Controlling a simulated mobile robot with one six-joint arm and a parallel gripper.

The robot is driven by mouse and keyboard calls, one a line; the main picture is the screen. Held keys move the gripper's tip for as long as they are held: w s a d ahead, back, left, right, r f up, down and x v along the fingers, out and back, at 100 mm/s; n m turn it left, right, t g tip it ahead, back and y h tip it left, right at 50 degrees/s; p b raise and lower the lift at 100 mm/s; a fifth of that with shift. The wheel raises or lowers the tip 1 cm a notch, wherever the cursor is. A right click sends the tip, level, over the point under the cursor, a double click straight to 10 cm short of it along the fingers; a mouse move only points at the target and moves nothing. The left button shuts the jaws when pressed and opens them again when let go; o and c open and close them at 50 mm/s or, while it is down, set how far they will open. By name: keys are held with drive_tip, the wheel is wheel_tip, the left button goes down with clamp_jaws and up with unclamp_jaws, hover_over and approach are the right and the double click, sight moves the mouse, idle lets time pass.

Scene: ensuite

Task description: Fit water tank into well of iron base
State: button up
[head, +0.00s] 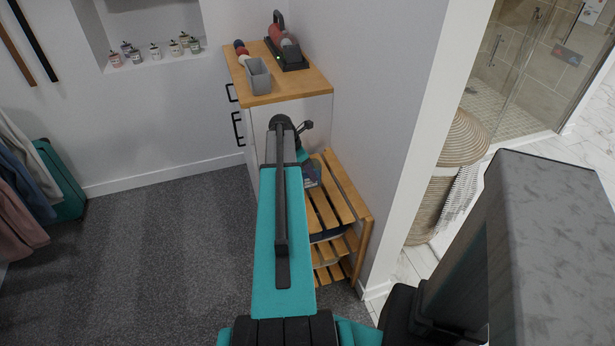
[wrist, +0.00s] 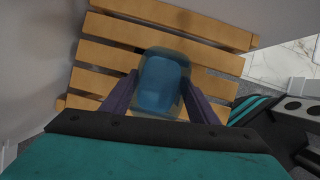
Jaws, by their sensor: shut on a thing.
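The water tank (wrist: 163,84) is a see-through, rounded box with blue inside. In the wrist view it sits between the two purple-grey fingers of my gripper (wrist: 160,92), which is shut on it. Slats of a wooden rack show behind it. In the head view the tank (head: 311,173) shows only partly beside my arm, over the slatted rack; the fingers are mostly hidden there. The black iron base (head: 292,64) lies on the wooden cabinet top with a red and grey iron (head: 285,40) on it. A small green light shows on the base. Its well cannot be made out.
The slatted rack (head: 322,208) stands in front of the cabinet, against the wall at right.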

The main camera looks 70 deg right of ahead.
drive_tip(key=shift+f, duration=1.75)
drive_tip(key=shift+f, duration=0.1)
drive_tip(key=o, duration=1.4)
drive_tip(key=shift+v, duration=6.15)
